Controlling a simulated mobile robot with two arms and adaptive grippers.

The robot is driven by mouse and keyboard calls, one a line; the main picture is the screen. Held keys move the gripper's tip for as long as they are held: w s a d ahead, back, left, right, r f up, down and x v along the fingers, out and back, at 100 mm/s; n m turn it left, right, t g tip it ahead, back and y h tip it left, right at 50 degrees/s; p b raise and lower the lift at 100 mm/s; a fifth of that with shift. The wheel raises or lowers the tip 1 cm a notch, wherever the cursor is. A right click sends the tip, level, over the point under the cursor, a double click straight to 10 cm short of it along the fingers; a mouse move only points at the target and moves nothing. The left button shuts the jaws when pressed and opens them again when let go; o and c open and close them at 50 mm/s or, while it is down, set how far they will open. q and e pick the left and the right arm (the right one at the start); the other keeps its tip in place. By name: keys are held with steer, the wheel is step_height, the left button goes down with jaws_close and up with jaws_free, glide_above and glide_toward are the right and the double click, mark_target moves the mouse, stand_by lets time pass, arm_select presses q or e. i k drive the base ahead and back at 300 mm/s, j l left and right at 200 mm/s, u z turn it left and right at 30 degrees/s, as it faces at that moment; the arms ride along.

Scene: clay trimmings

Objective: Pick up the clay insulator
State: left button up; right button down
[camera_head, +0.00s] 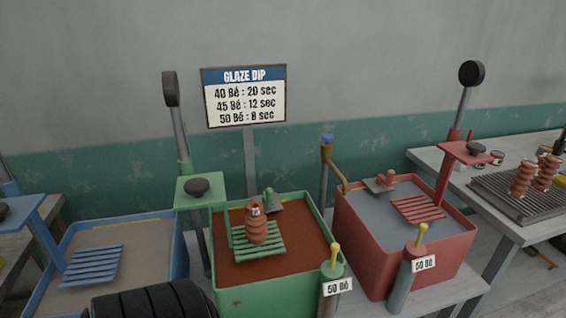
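A reddish-brown ribbed clay insulator (257,230) stands upright on a green slatted rack (268,252) in the green tank. It has a small pale mark near its top. Two similar clay insulators, a left one (522,179) and a right one (546,172), stand on a metal grate (503,197) on the table at the far right.
The green tank (318,207) holds brown liquid. A red tank (375,262) with grey liquid and an empty red rack (418,208) is to its right. A blue tank (181,245) is at left. Lever posts and a glaze sign (245,97) rise behind; yellow-handled posts stand in front.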

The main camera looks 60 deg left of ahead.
mark_target(256, 224)
steer(key=i+l+u, duration=0.1)
steer(key=u, duration=0.35)
steer(key=l+u, duration=0.1)
steer(key=u, duration=0.3)
steer(key=i+l+u, duration=0.1)
steer(key=u, duration=0.35)
